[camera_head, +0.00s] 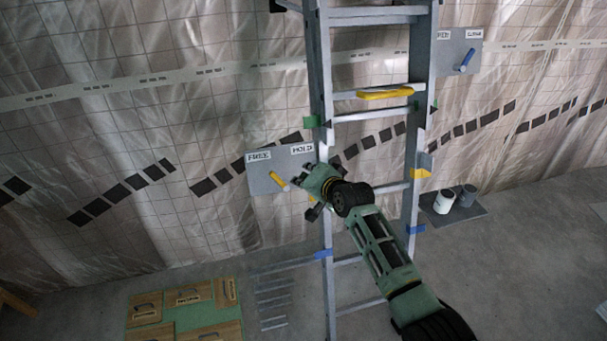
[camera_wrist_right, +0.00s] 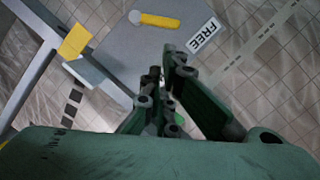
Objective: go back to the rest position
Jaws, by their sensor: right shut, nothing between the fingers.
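The lever also shows at the top of the right wrist view (camera_wrist_right: 155,20), apart from the fingers. My left gripper is not in view.
A tall grey ladder (camera_head: 322,90) with a yellow piece (camera_head: 385,94) on a rung stands behind my right arm. A second panel with a blue lever (camera_head: 467,60) is at upper right. Cans (camera_head: 444,201) stand on a dark mat. Wooden boards (camera_head: 188,294) lie at lower left.

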